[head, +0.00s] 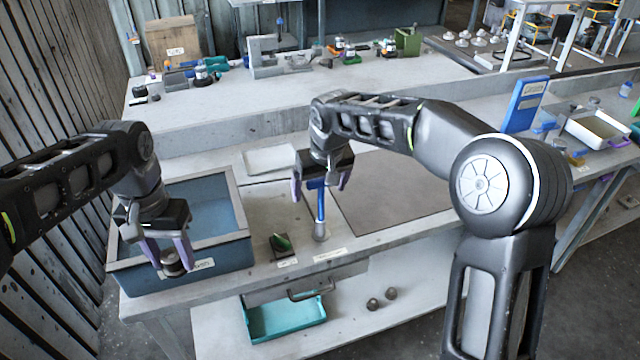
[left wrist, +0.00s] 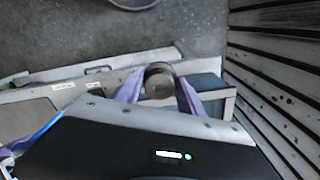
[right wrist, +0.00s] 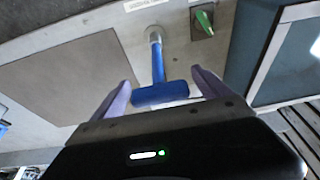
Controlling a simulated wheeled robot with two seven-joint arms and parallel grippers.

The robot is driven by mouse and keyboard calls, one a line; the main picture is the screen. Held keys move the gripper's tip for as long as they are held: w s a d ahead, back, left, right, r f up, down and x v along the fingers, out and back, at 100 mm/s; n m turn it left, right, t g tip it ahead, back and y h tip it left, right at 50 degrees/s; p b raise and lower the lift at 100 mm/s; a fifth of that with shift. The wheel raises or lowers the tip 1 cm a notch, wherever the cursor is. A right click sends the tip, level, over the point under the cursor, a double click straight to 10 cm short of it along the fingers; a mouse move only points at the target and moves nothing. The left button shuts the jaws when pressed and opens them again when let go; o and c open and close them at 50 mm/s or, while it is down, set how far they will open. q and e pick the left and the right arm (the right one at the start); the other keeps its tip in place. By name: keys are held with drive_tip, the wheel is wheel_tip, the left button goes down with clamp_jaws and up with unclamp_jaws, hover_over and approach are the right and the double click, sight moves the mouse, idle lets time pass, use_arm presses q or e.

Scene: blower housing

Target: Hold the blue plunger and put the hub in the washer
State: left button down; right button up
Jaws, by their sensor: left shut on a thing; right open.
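The blue plunger (head: 320,208) stands upright on the bench with a T-shaped handle (right wrist: 160,94). My right gripper (head: 321,186) is open, its fingers on either side of the handle and apart from it in the right wrist view. My left gripper (head: 170,262) is shut on the hub (head: 173,268), a dark round piece that also shows between the purple fingers in the left wrist view (left wrist: 158,84). The washer (head: 240,246), a blue open tank with a grey rim, stands at the bench's left end. The held hub is at its front side; its exact height over the rim is unclear.
A green switch (head: 281,242) on a dark base sits between washer and plunger. A white tray (head: 270,158) lies behind. A grey mat (head: 395,190) covers the bench to the right. A teal tray (head: 287,318) and two round brown pieces (head: 382,298) lie below.

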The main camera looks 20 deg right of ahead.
drive_tip(key=shift+c, duration=0.4)
drive_tip(key=c, duration=1.4)
drive_tip(key=shift+o, duration=0.2)
drive_tip(key=shift+f, duration=0.1)
